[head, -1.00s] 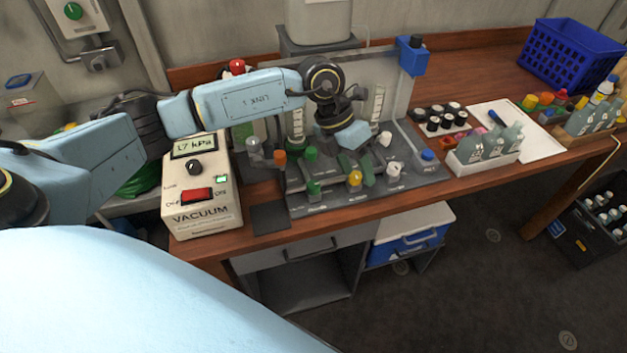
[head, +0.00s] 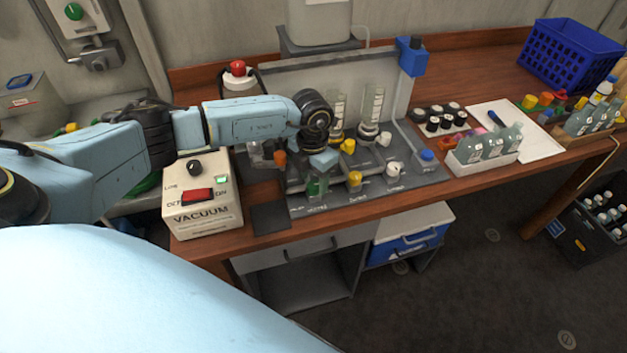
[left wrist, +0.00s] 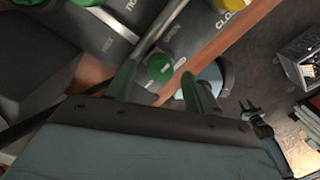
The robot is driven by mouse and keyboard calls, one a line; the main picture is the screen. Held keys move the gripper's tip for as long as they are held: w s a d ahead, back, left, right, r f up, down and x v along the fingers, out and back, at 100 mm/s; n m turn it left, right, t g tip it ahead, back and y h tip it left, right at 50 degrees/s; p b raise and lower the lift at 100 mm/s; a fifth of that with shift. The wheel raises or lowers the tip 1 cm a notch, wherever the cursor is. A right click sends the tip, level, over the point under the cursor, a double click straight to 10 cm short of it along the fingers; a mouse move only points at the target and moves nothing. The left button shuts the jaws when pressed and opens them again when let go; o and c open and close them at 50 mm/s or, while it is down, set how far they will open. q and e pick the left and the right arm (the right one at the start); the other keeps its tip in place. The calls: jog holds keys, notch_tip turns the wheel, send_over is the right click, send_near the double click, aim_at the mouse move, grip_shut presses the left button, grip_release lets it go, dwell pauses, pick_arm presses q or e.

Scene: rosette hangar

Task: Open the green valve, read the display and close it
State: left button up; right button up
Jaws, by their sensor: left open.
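A green valve knob (left wrist: 160,68) lies between the two green fingers of my left gripper (left wrist: 158,74) in the left wrist view. The fingers are open, one on each side, and I cannot tell whether either touches it. In the head view my left gripper (head: 318,182) is low over the front left of the grey valve panel (head: 411,180), where its fingers and the green knob blur together. Another green part (left wrist: 88,3) shows at the top edge of the wrist view. My right gripper is out of view.
Yellow knobs (head: 354,179) and white knobs (head: 394,170) stand close on the right of my gripper. Glass columns (head: 372,105) rise behind. A bottle rack (head: 484,156) stands further right. A dark pad (head: 270,217) lies at the bench's front edge.

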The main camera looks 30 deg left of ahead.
pick_arm(q)
jog(key=shift+f, duration=0.85)
jog(key=shift+c, duration=0.4)
jog(key=c, duration=0.9)
